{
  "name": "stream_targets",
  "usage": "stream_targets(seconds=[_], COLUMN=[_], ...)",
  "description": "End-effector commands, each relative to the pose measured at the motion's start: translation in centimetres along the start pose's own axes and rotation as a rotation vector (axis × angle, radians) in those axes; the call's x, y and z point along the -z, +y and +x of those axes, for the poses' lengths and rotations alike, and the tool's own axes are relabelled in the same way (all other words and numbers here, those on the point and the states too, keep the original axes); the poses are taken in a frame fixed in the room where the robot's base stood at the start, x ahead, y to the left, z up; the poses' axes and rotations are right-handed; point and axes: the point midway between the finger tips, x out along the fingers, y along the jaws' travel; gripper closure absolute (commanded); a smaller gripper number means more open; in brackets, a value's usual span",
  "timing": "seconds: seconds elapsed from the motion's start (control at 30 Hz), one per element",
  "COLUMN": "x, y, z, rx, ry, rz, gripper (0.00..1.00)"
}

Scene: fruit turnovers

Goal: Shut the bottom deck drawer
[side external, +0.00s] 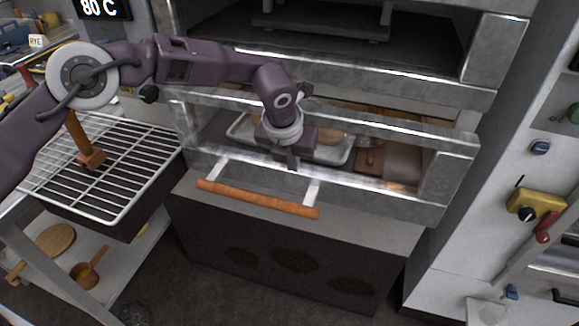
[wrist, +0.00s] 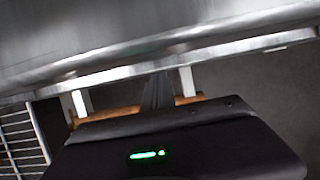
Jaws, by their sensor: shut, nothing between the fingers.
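The bottom deck drawer (side external: 400,197) is a grey metal front with a long orange-brown wooden handle (side external: 258,199) on two pale brackets. It appears to stand out from the oven, but how far is hard to tell. My gripper (side external: 292,165) is shut and empty, pointing down close to the drawer's front, above the handle. In the wrist view my fingers (wrist: 157,92) show between the two brackets, overlapping the handle (wrist: 120,111); contact cannot be told. The metal front (wrist: 140,70) runs across that view. My gripper's body hides part of the handle there.
A metal tray (side external: 243,127) and brown items lie inside the deck. An upper deck (side external: 380,75) is above. A wire rack (side external: 95,165) stands at left. A dark base (side external: 290,255) is below.

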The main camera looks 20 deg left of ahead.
Motion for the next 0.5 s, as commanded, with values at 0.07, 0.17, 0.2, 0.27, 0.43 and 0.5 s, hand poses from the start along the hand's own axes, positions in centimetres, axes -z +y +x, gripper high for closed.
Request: stream_targets(seconds=[0.07, 0.17, 0.2, 0.27, 0.43, 0.5], x=[-0.09, -0.1, -0.1, -0.1, 0.12, 0.75], y=[-0.02, -0.02, -0.02, -0.02, -0.03, -0.06], z=[0.03, 0.03, 0.02, 0.02, -0.09, -0.37], rx=[0.001, 0.001, 0.001, 0.001, 0.0, 0.0], ry=[-0.001, -0.002, -0.002, -0.002, -0.001, -0.001], rz=[0.0, 0.0, 0.0, 0.0, 0.001, 0.004], gripper=[1.0, 1.0, 1.0, 1.0, 1.0, 1.0])
